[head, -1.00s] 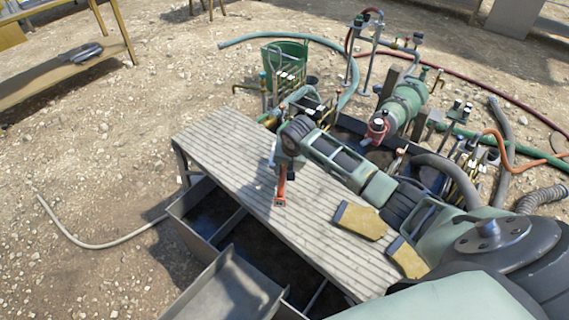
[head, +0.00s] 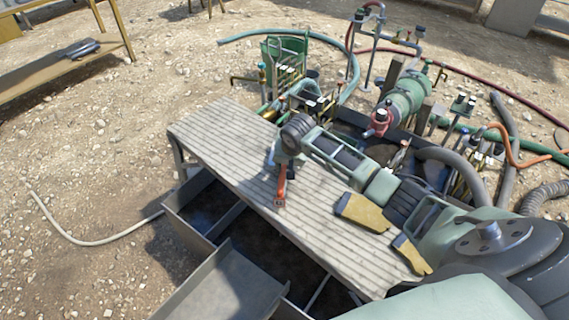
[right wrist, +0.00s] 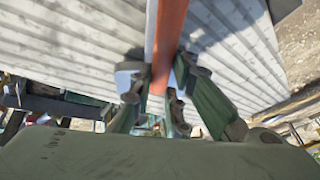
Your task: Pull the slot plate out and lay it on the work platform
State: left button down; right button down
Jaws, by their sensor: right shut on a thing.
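The slot plate shows as a narrow orange-red strip (head: 281,186) over the work platform (head: 215,125), a pale ribbed bench top. In the right wrist view the orange strip (right wrist: 166,40) runs between my fingers, over the ribbed platform (right wrist: 75,45). My right gripper (right wrist: 157,75) is shut on it. In the head view the right gripper (head: 284,163) is at the strip's upper end, and the strip hangs down from it. I cannot tell whether its lower end touches the platform. My left gripper is not in view.
Two yellow pieces (head: 362,212) show on the right part of the platform beside my arm. A metal tank with a sloped chute (head: 235,290) lies in front. Pumps (head: 404,100), valves and hoses crowd behind. The platform's left part is clear.

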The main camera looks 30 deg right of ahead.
jog(key=shift+w+f, duration=0.15)
jog(key=shift+f, duration=0.15)
dwell(0.9)
jog(key=c, duration=1.6)
grip_release()
jog(key=shift+s+f, duration=0.3)
jog(key=v, duration=1.2)
jog(key=shift+r, duration=0.2)
jog(key=shift+f, duration=0.1)
